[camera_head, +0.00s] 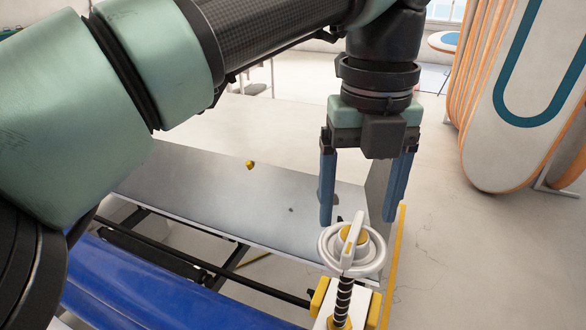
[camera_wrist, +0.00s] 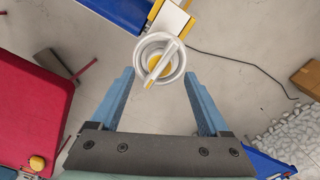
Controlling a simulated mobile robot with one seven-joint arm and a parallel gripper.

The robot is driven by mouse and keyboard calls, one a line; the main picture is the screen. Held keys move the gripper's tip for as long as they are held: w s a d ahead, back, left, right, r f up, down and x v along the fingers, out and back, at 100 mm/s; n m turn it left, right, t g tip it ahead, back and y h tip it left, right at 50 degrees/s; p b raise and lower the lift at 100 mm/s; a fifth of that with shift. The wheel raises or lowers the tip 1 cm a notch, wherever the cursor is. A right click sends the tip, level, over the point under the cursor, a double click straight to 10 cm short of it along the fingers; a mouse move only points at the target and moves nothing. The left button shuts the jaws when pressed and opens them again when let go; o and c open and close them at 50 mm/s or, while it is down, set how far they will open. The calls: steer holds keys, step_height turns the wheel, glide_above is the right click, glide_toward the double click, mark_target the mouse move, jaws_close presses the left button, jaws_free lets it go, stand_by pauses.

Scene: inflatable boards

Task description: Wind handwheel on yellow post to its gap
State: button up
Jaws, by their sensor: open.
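A white handwheel (camera_head: 375,256) with a yellow centre and a white bar across it sits on top of a dark ribbed stem (camera_head: 343,298) on a yellow and white post (camera_head: 320,298). It also shows in the wrist view (camera_wrist: 160,62), ahead of the fingers, with its bar running diagonally. My gripper (camera_head: 362,205) is open and empty, pointing down, with its blue fingers just above and behind the wheel in the head view. In the wrist view my gripper (camera_wrist: 160,92) has a finger on either side, and the wheel lies beyond the tips. I cannot make out the gap.
A grey bench top (camera_head: 220,195) with a small yellow knob (camera_head: 250,165) lies behind the post. A blue inflatable (camera_head: 150,290) lies at lower left. Orange-edged boards (camera_head: 530,110) stand at right. A cardboard box (camera_wrist: 308,78) and a red padded thing (camera_wrist: 30,115) show in the wrist view.

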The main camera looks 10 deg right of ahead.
mark_target(355, 231)
steer(key=shift+f+b, duration=0.9)
steer(key=shift+f, duration=0.8)
steer(key=shift+c, duration=0.2)
jaws_close()
steer(key=shift+m, duration=0.4)
